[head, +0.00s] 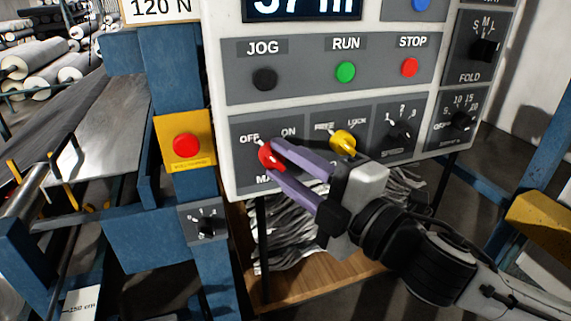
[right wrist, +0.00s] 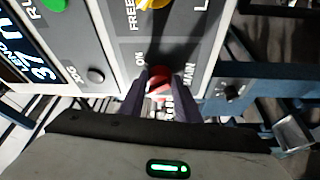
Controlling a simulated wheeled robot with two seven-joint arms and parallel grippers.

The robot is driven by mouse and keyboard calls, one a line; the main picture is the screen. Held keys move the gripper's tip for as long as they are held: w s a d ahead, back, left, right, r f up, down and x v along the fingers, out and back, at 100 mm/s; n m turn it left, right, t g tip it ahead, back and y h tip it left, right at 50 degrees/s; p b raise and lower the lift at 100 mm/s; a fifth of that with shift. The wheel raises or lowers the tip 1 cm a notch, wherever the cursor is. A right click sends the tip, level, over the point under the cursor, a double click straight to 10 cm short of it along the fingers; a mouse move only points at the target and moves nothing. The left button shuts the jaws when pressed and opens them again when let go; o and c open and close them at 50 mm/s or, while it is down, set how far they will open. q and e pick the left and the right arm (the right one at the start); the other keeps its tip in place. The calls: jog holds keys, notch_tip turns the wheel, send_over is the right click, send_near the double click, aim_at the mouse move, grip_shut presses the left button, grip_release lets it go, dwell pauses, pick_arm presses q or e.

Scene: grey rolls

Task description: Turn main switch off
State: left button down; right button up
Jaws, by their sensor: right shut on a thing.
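The main switch is a red knob (head: 267,155) at the lower left of the white control panel, under the OFF and ON labels. In the head view its visible end leans up and left, toward OFF. My right gripper (head: 273,162) has its two purple fingers shut on the red knob, one on each side. In the right wrist view the red knob (right wrist: 158,84) sits between the dark fingers, and the MAIN label is partly covered. My left gripper is not in view.
A yellow FREE/LOCK knob (head: 343,143) is just right of my fingers. Black JOG (head: 264,79), green RUN (head: 345,72) and red STOP (head: 410,68) buttons are above. A red button (head: 187,146) on a yellow plate is at the left.

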jog(key=shift+r+n+g, duration=0.1)
jog(key=shift+n+g, duration=0.2)
jog(key=shift+n, duration=0.6)
jog(key=o, duration=1)
jog(key=shift+o, duration=0.2)
